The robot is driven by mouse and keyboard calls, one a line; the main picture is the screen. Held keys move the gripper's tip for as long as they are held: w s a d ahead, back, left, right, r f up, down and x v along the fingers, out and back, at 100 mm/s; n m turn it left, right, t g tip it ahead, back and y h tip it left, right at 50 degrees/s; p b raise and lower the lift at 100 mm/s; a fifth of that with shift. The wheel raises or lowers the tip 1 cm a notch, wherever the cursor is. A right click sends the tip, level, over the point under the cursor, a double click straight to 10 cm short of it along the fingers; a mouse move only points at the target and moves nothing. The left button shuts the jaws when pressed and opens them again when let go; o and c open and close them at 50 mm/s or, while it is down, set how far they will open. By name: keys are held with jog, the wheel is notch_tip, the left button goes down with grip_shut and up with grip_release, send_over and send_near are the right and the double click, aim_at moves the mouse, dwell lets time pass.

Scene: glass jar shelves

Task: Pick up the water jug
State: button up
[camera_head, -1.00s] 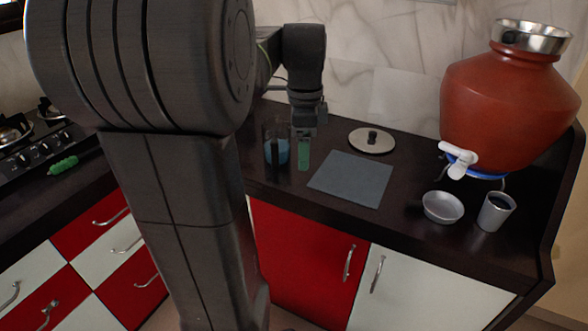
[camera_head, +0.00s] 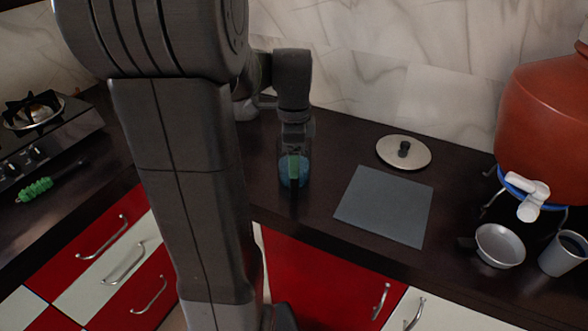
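A clear glass jug with blue liquid (camera_head: 303,172) stands upright on the dark counter, left of the grey mat. My arm and gripper hide the jug's upper part.
A grey mat (camera_head: 385,207) and a round lid (camera_head: 404,152) lie to the right. A clay pot with a white tap (camera_head: 548,125), a small bowl (camera_head: 499,245) and a metal cup (camera_head: 563,254) stand farther right. A gas stove (camera_head: 40,130) is at left.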

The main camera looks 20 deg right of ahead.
notch_tip(320, 180, down, 4)
jog(key=shift+s+d+r, duration=0.1)
grip_shut()
dwell(0.4)
